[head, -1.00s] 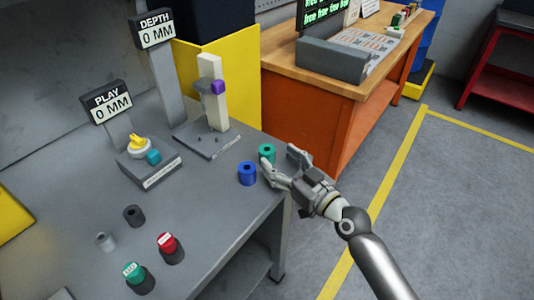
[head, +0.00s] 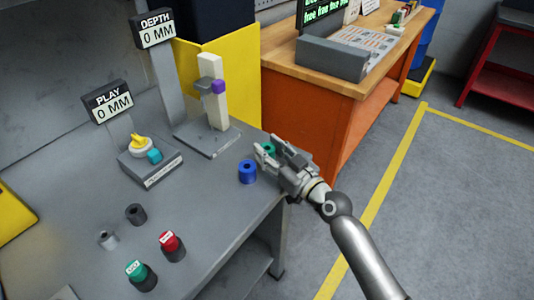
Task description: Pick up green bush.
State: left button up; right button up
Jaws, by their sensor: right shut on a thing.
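The green bush (head: 269,149) is a small green cylinder near the right edge of the grey bench. It is partly hidden by my right gripper (head: 267,150), whose fingers are closed around it. A blue bush (head: 247,172) with a dark hole stands upright just to the left, apart from the fingers. I cannot tell whether the green bush is still touching the bench. My left gripper is out of view.
The grey bench (head: 205,190) holds a PLAY gauge (head: 107,101), a DEPTH gauge (head: 153,29), a press stand (head: 215,105), a dark bush (head: 135,214), a light grey bush (head: 108,240), and red (head: 170,243) and green (head: 138,273) buttons. A wooden-topped orange workbench (head: 318,115) stands behind.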

jog(key=shift+c, duration=0.7)
jog(key=shift+r, duration=0.1)
